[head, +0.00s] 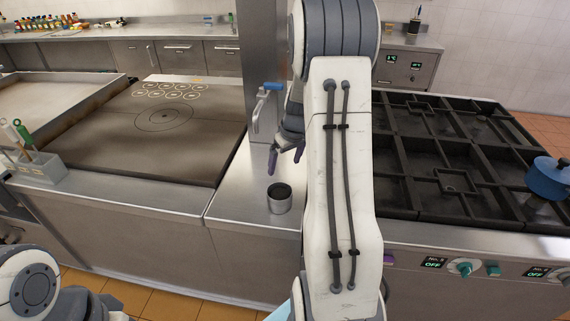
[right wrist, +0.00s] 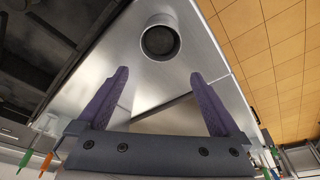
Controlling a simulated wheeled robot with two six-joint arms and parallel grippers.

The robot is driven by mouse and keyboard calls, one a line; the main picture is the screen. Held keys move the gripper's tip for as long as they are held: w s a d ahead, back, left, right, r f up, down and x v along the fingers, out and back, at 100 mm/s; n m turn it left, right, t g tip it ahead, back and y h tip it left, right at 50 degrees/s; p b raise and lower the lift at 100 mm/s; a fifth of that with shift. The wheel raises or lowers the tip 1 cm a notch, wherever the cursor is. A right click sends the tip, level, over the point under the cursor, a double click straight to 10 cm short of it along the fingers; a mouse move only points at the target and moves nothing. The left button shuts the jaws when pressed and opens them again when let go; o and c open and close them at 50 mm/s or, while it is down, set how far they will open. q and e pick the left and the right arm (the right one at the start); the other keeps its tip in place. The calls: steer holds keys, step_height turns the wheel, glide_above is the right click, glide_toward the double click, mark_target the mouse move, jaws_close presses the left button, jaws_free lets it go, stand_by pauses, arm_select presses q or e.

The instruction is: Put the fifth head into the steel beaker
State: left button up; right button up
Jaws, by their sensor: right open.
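The steel beaker (head: 280,198) stands upright on the steel counter between the flat griddle and the black burner grates. Its inside looks dark, and I cannot tell whether it holds anything. It also shows in the right wrist view (right wrist: 160,40), beyond the fingertips. My right gripper (head: 287,160) is open above the counter, just behind the beaker in the head view, with its purple fingers apart. In the right wrist view the gripper (right wrist: 160,75) has nothing between its fingers. I cannot make out which thing is the fifth head. My left gripper is out of view.
A grey holder (head: 40,168) with coloured-handled tools stands at the left. The griddle (head: 160,140) bears printed circles. A tap with a blue lever (head: 262,105) stands behind the gripper. A blue pot (head: 548,178) sits on the grates (head: 450,155) at the right.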

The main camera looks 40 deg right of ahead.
steer(key=shift+s+r, duration=0.1)
steer(key=shift+r, duration=0.4)
steer(key=s+a+r+n+g+y, duration=0.1)
steer(key=a+r+n, duration=0.1)
steer(key=a, duration=1)
steer(key=s+a+r+n, duration=0.1)
steer(key=s+a+r, duration=0.15)
steer(key=a, duration=0.85)
steer(key=s+a+n+g, duration=0.1)
steer(key=s+a+n, duration=0.1)
steer(key=s+a, duration=0.5)
steer(key=s+a+r+n+g, duration=0.1)
steer(key=s+a+n, duration=0.2)
steer(key=s+a, duration=0.5)
steer(key=s, duration=0.6)
steer(key=shift+r, duration=0.15)
steer(key=shift+s, duration=0.1)
step_height(320, 180, down, 4)
steer(key=b, duration=0.4)
